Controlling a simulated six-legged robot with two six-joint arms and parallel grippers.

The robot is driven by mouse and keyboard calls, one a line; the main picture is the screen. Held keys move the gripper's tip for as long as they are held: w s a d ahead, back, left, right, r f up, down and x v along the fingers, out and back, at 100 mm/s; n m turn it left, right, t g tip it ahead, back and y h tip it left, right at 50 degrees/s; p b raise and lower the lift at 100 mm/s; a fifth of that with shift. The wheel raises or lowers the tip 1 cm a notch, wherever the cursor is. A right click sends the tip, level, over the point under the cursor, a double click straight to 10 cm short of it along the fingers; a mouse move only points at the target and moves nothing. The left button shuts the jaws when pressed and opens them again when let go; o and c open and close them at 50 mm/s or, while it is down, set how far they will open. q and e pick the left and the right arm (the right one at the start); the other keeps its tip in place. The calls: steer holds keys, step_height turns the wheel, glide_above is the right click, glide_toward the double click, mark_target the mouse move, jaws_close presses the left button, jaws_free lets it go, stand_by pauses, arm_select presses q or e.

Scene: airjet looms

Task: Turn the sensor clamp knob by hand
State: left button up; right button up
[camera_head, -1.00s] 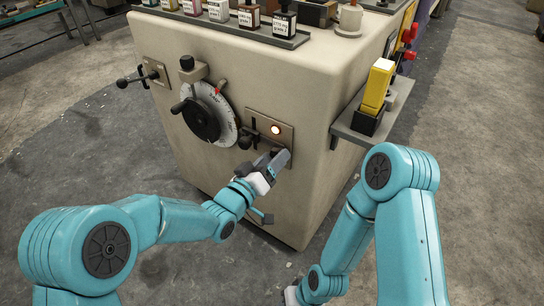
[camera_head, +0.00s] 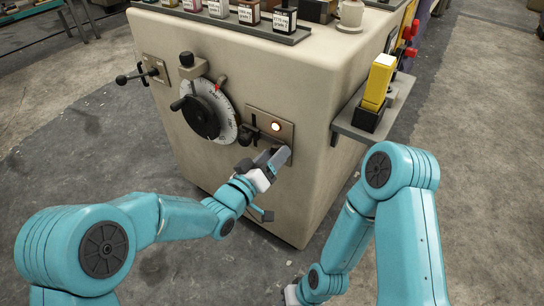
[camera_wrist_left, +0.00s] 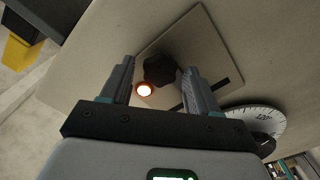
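The dark lobed knob (camera_wrist_left: 158,68) sits on a metal plate (camera_wrist_left: 205,45) in the left wrist view, beside a lit orange-rimmed lamp (camera_wrist_left: 145,90). In the head view the plate (camera_head: 258,114) is on the beige machine's front, and my left gripper hides the knob. My left gripper (camera_head: 272,157) is at the plate's lower edge. In the left wrist view the gripper (camera_wrist_left: 158,76) is open, one finger on each side of the knob, with gaps showing. I cannot tell how deep the fingers reach. My right gripper's body (camera_head: 291,294) shows only at the bottom edge; its fingers are hidden.
A graduated dial (camera_head: 227,126) with a black handle is left of the plate. A black lever knob (camera_head: 246,137) is close to my left gripper. A side shelf (camera_head: 349,130) carries a yellow-and-black block (camera_head: 376,88). Small bottles stand on top of the machine.

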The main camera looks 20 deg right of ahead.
arm_select(q)
steer(key=shift+s+a, duration=0.1)
steer(key=shift+b+v, duration=0.3)
steer(key=shift+v, duration=0.6)
steer(key=n+p, duration=0.7)
steer(key=n, duration=2)
